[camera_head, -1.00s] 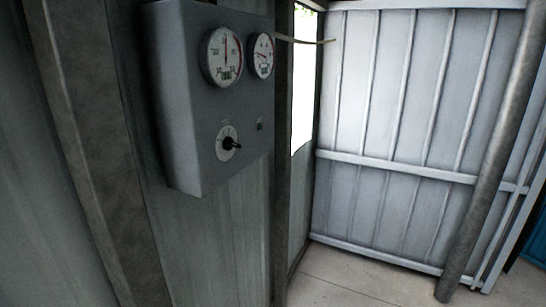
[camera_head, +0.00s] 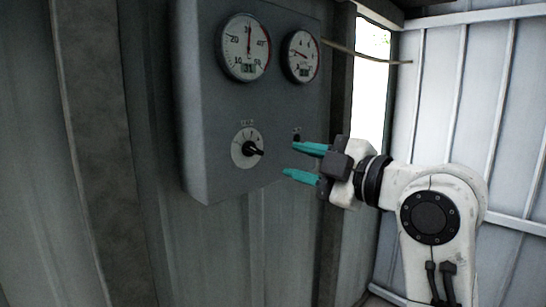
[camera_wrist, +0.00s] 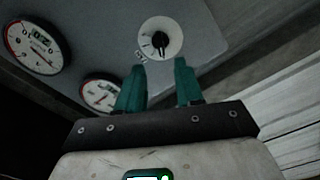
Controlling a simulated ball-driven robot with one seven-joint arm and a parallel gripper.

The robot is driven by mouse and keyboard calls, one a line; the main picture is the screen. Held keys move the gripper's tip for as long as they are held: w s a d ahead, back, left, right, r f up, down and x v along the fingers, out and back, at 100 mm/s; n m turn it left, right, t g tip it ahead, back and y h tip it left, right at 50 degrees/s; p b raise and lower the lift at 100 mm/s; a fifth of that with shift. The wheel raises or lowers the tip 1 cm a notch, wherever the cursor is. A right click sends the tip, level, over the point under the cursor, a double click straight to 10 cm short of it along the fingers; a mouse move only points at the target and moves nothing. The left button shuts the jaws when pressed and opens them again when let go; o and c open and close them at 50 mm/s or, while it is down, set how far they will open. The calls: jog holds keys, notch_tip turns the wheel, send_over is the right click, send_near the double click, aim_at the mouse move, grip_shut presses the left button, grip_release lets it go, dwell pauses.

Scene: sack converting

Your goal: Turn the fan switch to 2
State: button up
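The fan switch (camera_head: 249,149) is a black rotary knob on a round pale dial, low on the front of a grey wall box (camera_head: 210,100). Its pointer end points to the right and slightly down in the head view. The dial's small markings are too fine to read. My gripper (camera_head: 297,161) is to the right of the knob, with its two teal fingers apart and nothing between them. In the wrist view the knob (camera_wrist: 160,42) shows beyond the open fingertips (camera_wrist: 160,64), apart from them.
Two round gauges, a left one (camera_head: 244,47) and a right one (camera_head: 301,56), sit above the switch. A small dark part (camera_head: 297,136) is on the box near my upper finger. A post (camera_head: 335,100) stands right of the box, and a cable (camera_head: 370,56) runs from it.

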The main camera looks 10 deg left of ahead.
aim_at(258, 152)
jog(key=x, duration=0.9)
jog(key=shift+w+a+p, duration=0.1)
jog(key=shift+a+p, duration=0.05)
jog(key=shift+p, duration=0.25)
jog(key=shift+c, duration=0.5)
grip_shut()
